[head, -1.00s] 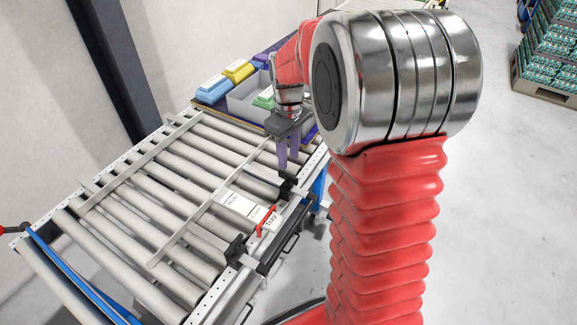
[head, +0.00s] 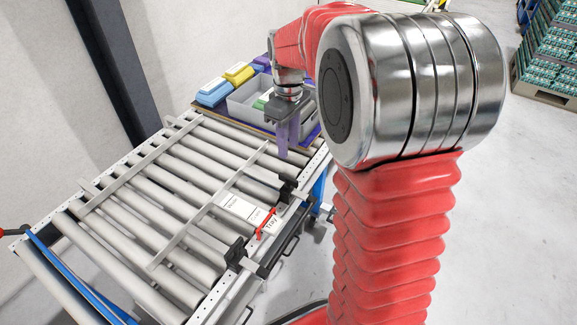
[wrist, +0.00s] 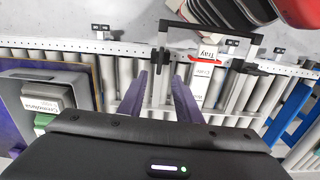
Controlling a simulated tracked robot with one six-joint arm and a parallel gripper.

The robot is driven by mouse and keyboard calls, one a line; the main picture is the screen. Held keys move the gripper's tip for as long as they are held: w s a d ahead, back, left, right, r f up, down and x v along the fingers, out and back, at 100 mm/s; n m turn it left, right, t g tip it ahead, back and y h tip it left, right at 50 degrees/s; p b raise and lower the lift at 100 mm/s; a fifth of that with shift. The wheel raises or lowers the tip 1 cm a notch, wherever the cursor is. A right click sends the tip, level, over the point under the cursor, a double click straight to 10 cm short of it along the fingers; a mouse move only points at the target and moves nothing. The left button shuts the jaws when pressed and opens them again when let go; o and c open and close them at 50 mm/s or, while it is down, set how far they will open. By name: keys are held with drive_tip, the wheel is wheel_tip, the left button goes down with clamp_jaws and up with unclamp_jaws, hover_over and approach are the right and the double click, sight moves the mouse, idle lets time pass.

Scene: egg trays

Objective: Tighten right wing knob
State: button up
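Two black knob-like clamps sit along the near rail of the roller conveyor, one farther (head: 287,190) and one nearer (head: 236,252) in the head view. In the wrist view they show at the far rail, left (wrist: 162,57) and right (wrist: 240,66). Their wing shape is too small to make out. My gripper (head: 284,152) has purple fingers pointing down, above the conveyor's far end and beyond the farther clamp. In the wrist view my gripper (wrist: 161,76) is open and empty, its fingers apart, with the left clamp beyond the fingertips. Neither clamp is touched.
A white label card (head: 244,210) with a red handle (head: 266,222) lies between the clamps. A grey bin (head: 243,106) and blue (head: 212,92) and yellow (head: 239,73) packs stand past the conveyor. A thin metal guide bar (head: 205,212) crosses the rollers.

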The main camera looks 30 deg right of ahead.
sight(288, 177)
wheel_tip(288, 177, down, 14)
drive_tip(key=shift+r, duration=0.1)
idle(0.9)
drive_tip(key=shift+c, duration=0.4)
clamp_jaws()
